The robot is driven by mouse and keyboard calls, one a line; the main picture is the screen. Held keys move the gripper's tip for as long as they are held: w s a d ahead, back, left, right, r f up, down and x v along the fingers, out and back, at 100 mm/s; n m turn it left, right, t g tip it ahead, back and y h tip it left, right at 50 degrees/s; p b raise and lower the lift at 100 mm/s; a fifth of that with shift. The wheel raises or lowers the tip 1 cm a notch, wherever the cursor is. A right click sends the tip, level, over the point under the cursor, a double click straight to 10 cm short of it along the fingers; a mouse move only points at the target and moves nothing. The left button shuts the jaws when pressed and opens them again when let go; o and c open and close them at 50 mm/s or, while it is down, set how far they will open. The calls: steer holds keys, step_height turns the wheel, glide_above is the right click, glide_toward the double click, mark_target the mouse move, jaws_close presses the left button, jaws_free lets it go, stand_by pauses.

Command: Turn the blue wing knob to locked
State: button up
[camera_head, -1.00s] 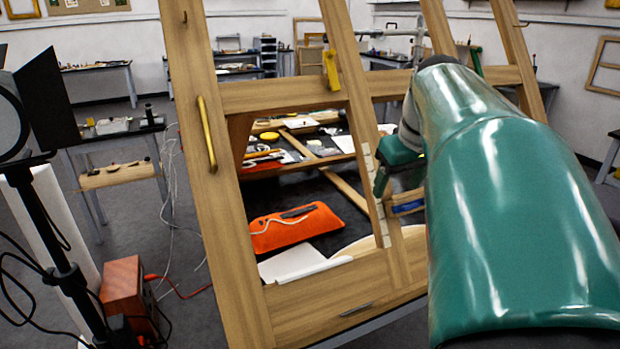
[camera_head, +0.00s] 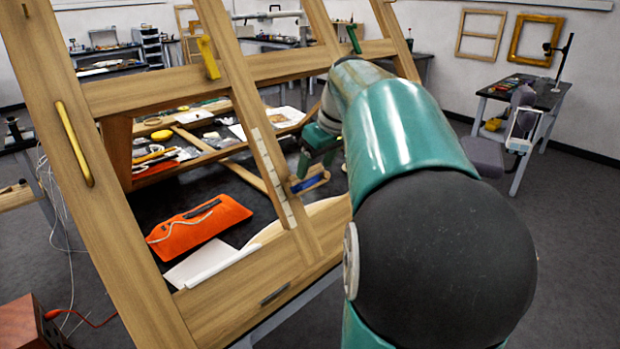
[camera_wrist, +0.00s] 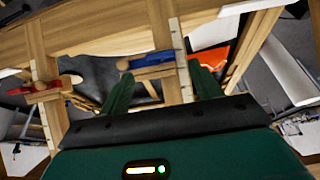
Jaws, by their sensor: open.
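The blue wing knob (camera_head: 309,183) sits on the wooden frame, to the right of its pale marked strip, in the head view. In the wrist view the knob (camera_wrist: 153,59) lies roughly sideways on a wooden piece, ahead of and between my fingertips. My gripper (camera_wrist: 162,82) is open, with its two green fingers apart and nothing between them. In the head view my gripper (camera_head: 318,142) is just above the knob, partly hidden by my arm. I cannot tell whether it touches the knob. No locked mark is readable.
A red knob (camera_wrist: 36,88) is at the left in the wrist view. A yellow knob (camera_head: 207,58) and a green one (camera_head: 353,38) are higher on the frame. An orange pouch (camera_head: 199,222) lies behind the frame opening.

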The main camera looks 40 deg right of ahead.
mark_target(308, 182)
steer(key=x, duration=0.5)
steer(key=shift+f, duration=0.2)
steer(key=shift+c, duration=0.2)
steer(key=shift+w, duration=0.1)
steer(key=c, duration=0.9)
